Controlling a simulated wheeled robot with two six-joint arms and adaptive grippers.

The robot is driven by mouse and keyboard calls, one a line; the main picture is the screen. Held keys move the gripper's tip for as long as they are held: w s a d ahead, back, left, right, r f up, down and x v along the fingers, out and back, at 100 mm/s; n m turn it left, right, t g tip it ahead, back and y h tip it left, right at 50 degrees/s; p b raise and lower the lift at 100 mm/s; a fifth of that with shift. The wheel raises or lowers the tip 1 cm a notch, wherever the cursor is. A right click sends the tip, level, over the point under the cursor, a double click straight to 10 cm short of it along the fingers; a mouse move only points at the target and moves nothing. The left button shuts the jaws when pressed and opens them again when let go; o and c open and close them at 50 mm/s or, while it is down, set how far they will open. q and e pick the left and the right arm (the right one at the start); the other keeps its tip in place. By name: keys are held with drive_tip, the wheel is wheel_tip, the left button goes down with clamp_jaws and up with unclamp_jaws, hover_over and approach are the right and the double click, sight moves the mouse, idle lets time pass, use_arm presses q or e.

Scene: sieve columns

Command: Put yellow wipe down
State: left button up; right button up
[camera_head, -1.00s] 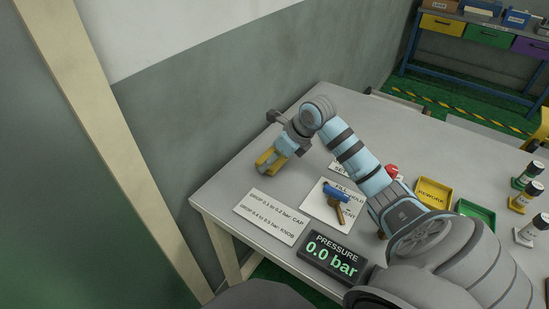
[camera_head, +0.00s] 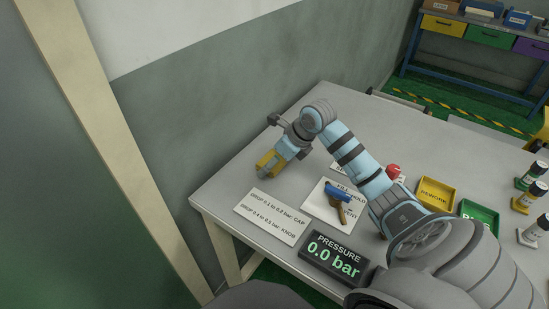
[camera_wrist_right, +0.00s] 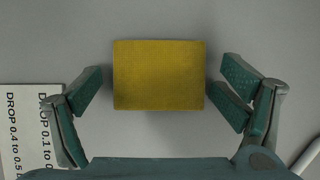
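The yellow wipe (camera_head: 267,159) is at the far left part of the grey table, under my right gripper. In the right wrist view the wipe (camera_wrist_right: 158,75) is a flat yellow rectangle, level over the grey tabletop with a soft shadow along its lower edge. My right gripper (camera_wrist_right: 168,95) is open, with one finger on each side of the wipe and a visible gap on both sides. In the head view the right gripper (camera_head: 272,163) points down at the wipe and partly hides it. My left gripper is not in view.
A white instruction card (camera_head: 271,218) lies nearer the front edge. A blue-and-brown tool (camera_head: 338,192) rests on a white sheet. A pressure display (camera_head: 335,258) reads 0.0 bar. Yellow (camera_head: 436,194) and green trays and several small bottles (camera_head: 527,198) are to the right.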

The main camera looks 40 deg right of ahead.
drive_tip(key=shift+r, duration=0.1)
drive_tip(key=shift+r+p, duration=0.35)
drive_tip(key=shift+r, duration=0.05)
drive_tip(key=d+p+v, duration=0.1)
drive_tip(key=v, duration=1.3)
drive_tip(key=shift+s, duration=0.15)
drive_tip(key=shift+r, duration=0.15)
